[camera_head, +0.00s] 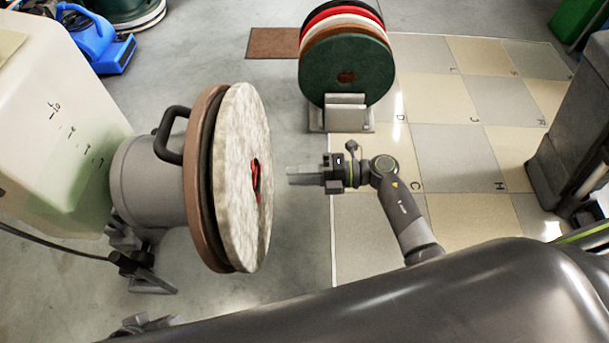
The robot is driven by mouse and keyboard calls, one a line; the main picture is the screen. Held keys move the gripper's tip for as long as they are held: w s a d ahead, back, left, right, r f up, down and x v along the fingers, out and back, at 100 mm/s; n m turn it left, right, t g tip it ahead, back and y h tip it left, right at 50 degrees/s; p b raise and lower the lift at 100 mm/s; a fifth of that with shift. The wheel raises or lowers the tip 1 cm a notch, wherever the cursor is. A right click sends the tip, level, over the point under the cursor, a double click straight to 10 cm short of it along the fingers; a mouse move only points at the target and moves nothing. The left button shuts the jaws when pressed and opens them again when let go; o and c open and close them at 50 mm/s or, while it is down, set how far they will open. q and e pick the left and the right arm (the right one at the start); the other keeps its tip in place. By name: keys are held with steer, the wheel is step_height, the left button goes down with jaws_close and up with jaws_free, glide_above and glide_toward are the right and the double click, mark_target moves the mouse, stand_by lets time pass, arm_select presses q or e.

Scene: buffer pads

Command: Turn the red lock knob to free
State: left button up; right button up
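The red lock knob (256,181) shows in part inside the dark centre hole of a pale, mottled round pad (233,150). The pad is mounted upright on the grey machine head (146,185) and faces right. The pad's edge hides part of the knob, so its turn angle cannot be read. My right gripper (291,177) is to the right of the pad, at about the height of the hole. Its fingers point left at the knob, with a visible gap to the pad. The fingers overlap in this view, so their opening is unclear. My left gripper is not in view.
A rack (344,116) with several upright coloured pads stands behind my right gripper. A pale tank (50,120) is at the left, with a blue machine (97,42) behind it. A dark grey cabinet (577,125) stands at the right. The tiled floor (470,150) between is clear.

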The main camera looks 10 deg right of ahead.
steer(key=x, duration=0.8)
steer(key=shift+a+b, duration=0.4)
steer(key=shift+w, duration=0.1)
stand_by(0.5)
jaws_close()
